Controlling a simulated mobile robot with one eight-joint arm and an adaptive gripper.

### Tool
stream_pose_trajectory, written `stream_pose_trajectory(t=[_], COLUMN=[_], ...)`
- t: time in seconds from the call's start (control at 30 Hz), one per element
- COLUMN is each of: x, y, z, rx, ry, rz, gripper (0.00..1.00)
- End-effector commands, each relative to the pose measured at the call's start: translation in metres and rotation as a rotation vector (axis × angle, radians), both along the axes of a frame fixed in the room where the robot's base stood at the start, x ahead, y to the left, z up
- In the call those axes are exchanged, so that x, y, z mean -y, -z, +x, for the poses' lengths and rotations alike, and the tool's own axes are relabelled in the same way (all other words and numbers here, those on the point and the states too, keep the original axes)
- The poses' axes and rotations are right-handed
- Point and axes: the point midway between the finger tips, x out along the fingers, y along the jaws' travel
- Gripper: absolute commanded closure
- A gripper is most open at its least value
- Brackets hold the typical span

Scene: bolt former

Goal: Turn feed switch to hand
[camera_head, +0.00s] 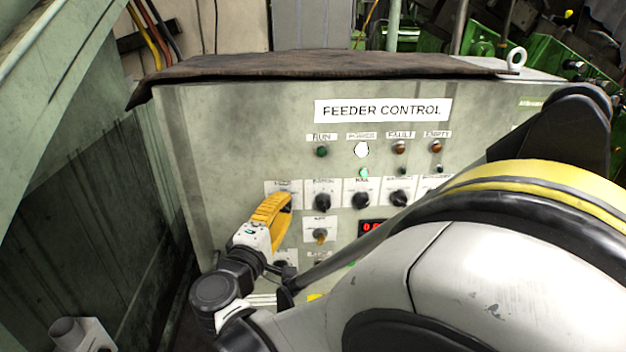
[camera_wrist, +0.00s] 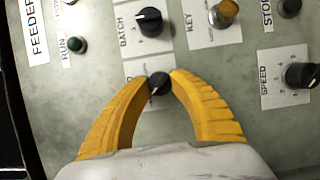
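The feed switch (camera_wrist: 159,84) is a small black rotary knob on a white plate in the wrist view. Its label and most of its plate are hidden behind my fingers. My gripper (camera_wrist: 160,79) has yellow ribbed fingers that arch in from both sides. Their tips close on the knob, one on each side, and seem to touch it. In the head view my gripper (camera_head: 285,197) is against the left end of the switch row and hides the knob. I cannot read which position the knob points to.
The feeder control panel (camera_head: 215,130) carries other black knobs close by, such as the batch knob (camera_wrist: 149,21) and speed knob (camera_wrist: 301,76). A key switch (camera_wrist: 224,13) and a green run lamp (camera_wrist: 76,45) are near. A dark cloth (camera_head: 320,66) covers the cabinet top.

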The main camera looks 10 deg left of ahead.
Motion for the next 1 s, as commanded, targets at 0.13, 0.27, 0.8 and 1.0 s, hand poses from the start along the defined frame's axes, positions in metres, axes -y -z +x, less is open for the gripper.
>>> stream_pose_trajectory(t=[0.13,0.27,0.8,1.0], x=[0.0,0.0,-0.013,-0.018], y=[-0.001,-0.001,0.0,0.0], z=[0.001,0.0,-0.074,-0.107], rx=[0.001,0.001,0.001,0.001], ry=[0.001,0.001,-0.004,-0.002], rz=[-0.001,0.0,0.0,0.0], gripper=[0.49,0.49,0.49,0.49])
